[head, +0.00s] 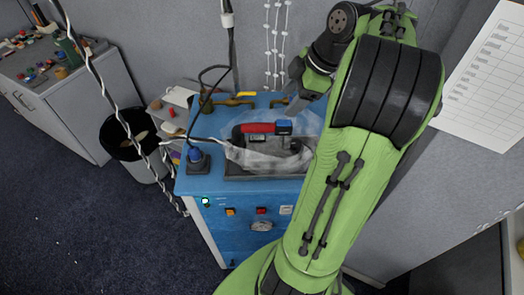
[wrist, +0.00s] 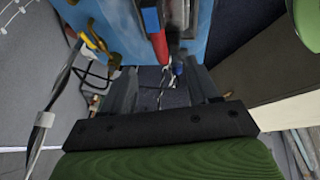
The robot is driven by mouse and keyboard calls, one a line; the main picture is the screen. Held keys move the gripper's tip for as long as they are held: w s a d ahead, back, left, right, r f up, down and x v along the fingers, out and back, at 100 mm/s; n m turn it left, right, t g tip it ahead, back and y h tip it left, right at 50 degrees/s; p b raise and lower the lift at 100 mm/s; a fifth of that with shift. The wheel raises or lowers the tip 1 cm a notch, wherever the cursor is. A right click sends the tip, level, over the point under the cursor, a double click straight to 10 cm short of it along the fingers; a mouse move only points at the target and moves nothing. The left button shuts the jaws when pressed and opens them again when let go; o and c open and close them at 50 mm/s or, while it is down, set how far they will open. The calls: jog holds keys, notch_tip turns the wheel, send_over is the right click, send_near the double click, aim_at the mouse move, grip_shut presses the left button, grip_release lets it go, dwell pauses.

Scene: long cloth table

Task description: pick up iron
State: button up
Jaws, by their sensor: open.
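The iron (head: 258,128) has a red handle with a blue end. It lies in crumpled clear plastic in a dark tray (head: 235,172) on top of a blue cabinet (head: 215,180). In the wrist view, the red and blue handle of the iron (wrist: 159,46) shows at the top middle, beyond the fingers. My arm hides the right side of the cabinet and part of the tray.
A twisted cable (head: 120,105) hangs at the left. A black bin (head: 127,135) and a grey cabinet (head: 75,95) stand farther left.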

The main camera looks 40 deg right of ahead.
jog(key=b, duration=0.2)
send_over(269, 124)
jog(key=s, duration=0.3)
notch_tip(269, 124, down, 7)
jog(key=x, duration=0.3)
jog(key=d+x, duration=0.1)
jog(key=x, duration=0.1)
jog(key=shift+w+a+f, duration=0.1)
jog(key=shift+w+f, duration=0.05)
jog(key=shift+w, duration=0.3)
jog(key=shift+s, duration=0.15)
jog(key=c, duration=0.3)
grip_shut()
jog(key=shift+r, duration=0.2)
